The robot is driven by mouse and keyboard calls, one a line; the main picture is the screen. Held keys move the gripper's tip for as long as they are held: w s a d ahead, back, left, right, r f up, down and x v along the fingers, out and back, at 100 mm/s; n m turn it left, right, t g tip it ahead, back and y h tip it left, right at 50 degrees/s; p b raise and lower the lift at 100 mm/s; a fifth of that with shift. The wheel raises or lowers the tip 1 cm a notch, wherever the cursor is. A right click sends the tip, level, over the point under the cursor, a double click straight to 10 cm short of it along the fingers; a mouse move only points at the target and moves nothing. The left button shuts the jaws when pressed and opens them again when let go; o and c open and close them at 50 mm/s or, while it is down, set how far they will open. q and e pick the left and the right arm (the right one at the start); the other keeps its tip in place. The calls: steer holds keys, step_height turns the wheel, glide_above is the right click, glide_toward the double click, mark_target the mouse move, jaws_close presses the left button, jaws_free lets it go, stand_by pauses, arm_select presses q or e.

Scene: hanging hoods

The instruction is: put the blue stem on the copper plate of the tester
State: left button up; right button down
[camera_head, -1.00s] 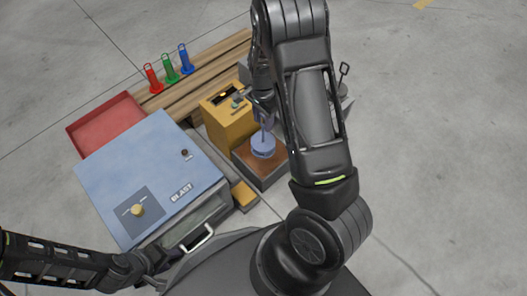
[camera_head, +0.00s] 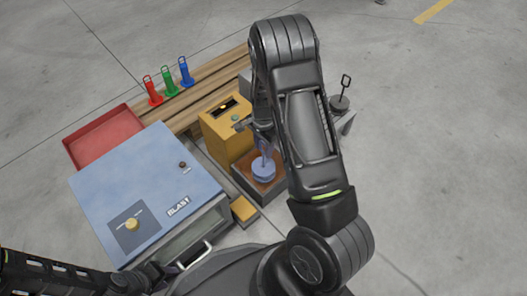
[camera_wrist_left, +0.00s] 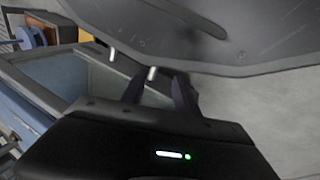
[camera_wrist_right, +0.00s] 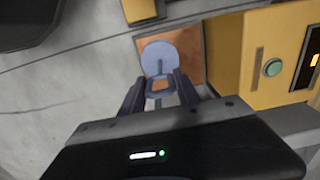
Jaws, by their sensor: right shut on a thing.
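The blue stem, a pale blue disc with an upright and a loop handle (camera_head: 263,172), is over the copper plate (camera_head: 245,180) of the yellow tester (camera_head: 228,133). My right gripper (camera_head: 263,143) is shut on its handle from above, partly hidden by my right arm. In the right wrist view the disc (camera_wrist_right: 159,57) shows beyond the fingertips, against the copper plate (camera_wrist_right: 188,45). The disc looks low at the plate; I cannot tell whether it touches. My left gripper (camera_wrist_left: 157,92) has its fingers apart and empty, near the blue cabinet's front handle.
The blue cabinet (camera_head: 150,185) marked BLAST, with a bar handle (camera_head: 195,257), stands left of the tester. A red tray (camera_head: 103,137) lies behind it. Red, green and blue looped pieces (camera_head: 185,72) stand on wooden planks. A dark looped stem (camera_head: 341,102) stands right of my arm.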

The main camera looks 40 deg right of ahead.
arm_select(q)
steer(key=shift+w+f, duration=0.1)
steer(key=shift+f, duration=0.4)
arm_select(e)
steer(key=shift+f, duration=0.95)
steer(key=shift+f, duration=0.1)
steer(key=c, duration=0.9)
jaws_free()
arm_select(q)
steer(key=r+p, duration=0.2)
steer(key=s+r+p, duration=0.1)
steer(key=r+p, duration=0.1)
steer(key=r, duration=0.1)
steer(key=shift+d+p, duration=0.1)
steer(key=shift+p, duration=0.2)
arm_select(e)
step_height(320, 180, up, 12)
steer(key=shift+r, duration=0.1)
